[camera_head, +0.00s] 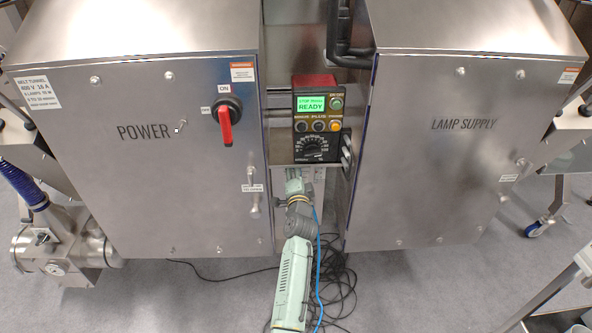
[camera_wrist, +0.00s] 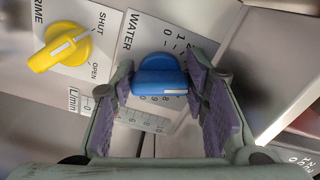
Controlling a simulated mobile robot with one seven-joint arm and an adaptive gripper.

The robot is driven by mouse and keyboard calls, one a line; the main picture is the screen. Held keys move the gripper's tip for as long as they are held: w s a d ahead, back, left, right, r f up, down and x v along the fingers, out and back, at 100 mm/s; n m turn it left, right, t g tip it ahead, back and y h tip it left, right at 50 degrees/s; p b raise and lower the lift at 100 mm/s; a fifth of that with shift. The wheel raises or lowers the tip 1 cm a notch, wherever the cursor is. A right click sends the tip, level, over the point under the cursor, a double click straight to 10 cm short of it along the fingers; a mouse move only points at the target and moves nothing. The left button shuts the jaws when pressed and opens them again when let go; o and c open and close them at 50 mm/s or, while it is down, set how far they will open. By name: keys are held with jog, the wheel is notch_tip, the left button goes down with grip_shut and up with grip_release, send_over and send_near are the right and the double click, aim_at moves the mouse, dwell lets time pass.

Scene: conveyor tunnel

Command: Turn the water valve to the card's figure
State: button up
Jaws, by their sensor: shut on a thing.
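In the wrist view, the blue water valve knob (camera_wrist: 160,78) sits on a white plate (camera_wrist: 140,30) marked WATER, with figures around the knob. The figures are partly hidden by the knob and fingers. A white mark shows on the knob's lower right edge. My gripper (camera_wrist: 159,84) has its purple-padded fingers on either side of the knob and is shut on it. In the head view, my arm reaches up to the gap below the control panel (camera_head: 318,120), and the valve cannot be made out there. I cannot make out a card giving a figure in either view.
A yellow PRIME knob (camera_wrist: 60,47), marked SHUT and OPEN, is left of the water knob. A scale (camera_wrist: 140,120) and an L/min label (camera_wrist: 80,101) lie below. Steel cabinets marked POWER (camera_head: 150,180) and LAMP SUPPLY (camera_head: 440,170) flank the narrow gap. Cables (camera_head: 335,285) lie on the floor.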

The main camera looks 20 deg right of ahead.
jog(key=o, duration=1.2)
jog(key=shift+c, duration=0.2)
jog(key=v, duration=0.8)
jog(key=shift+f, duration=0.1)
